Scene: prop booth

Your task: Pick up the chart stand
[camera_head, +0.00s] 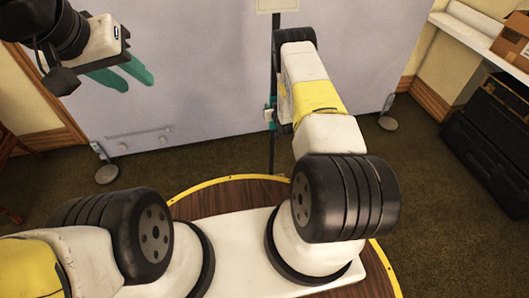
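The chart stand is a thin black upright pole (275,62) in the middle of the head view, with the lower edge of a pale board (277,5) at its top. Its foot is hidden behind my base. My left gripper (127,76) is at the upper left, well away from the stand, with two teal fingers apart and nothing between them. My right arm reaches forward just right of the pole. Teal parts of my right gripper (270,113) show at the pole, but the arm hides most of it. I cannot tell whether the fingers are closed on the pole.
A grey-white panel (205,75) on feet stands behind the pole. Black cases (492,135) and a shelf (465,32) with a cardboard box (514,42) are at the right. Dark carpet is clear between my base and the cases. A brown wooden piece shows at the left edge.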

